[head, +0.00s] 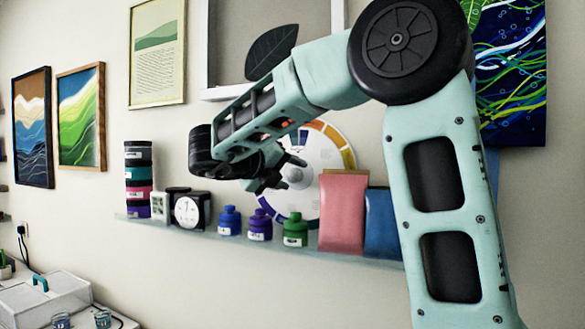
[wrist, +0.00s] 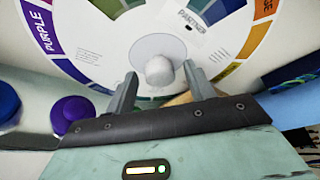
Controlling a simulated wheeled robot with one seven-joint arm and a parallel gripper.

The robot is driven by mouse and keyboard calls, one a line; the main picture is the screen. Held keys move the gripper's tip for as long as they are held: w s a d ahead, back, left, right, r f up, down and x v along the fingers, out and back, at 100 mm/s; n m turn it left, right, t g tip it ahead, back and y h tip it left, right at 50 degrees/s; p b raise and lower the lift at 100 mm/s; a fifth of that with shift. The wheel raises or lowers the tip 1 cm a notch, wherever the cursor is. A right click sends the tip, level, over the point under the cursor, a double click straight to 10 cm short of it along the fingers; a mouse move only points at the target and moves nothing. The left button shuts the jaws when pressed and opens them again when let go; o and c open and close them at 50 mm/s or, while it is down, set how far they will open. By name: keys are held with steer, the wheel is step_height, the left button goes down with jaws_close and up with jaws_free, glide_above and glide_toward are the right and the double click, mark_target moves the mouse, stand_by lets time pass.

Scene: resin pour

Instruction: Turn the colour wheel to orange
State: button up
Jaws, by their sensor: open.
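The colour wheel (head: 324,150) stands against the wall at the back of a shelf, partly hidden behind my arm in the head view. In the wrist view the wheel (wrist: 98,32) fills the top, with a purple segment lettered PURPLE at the left and an orange segment at the right, its lettering cut off. A round pale knob (wrist: 159,71) sits at its centre on a grey disc. My gripper (wrist: 160,85) is open, with one finger on each side of the knob. It also shows in front of the wheel in the head view (head: 283,178). Whether the fingers touch the knob cannot be told.
The shelf (head: 200,232) holds blue (head: 230,221), purple (head: 260,225) and green (head: 295,231) bottles below the wheel. A pink pouch (head: 342,212) and a blue pouch (head: 379,222) stand close at the right. A clock (head: 187,212) and stacked jars (head: 138,172) stand at the left.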

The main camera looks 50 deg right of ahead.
steer(key=shift+x, duration=0.8)
jaws_close()
steer(key=shift+a+f+n+g+h+b, duration=0.1)
steer(key=shift+f+n+g+h+b, duration=0.2)
steer(key=shift+n+b, duration=0.4)
steer(key=shift+r+n, duration=0.2)
steer(key=shift+n, duration=0.3)
jaws_free()
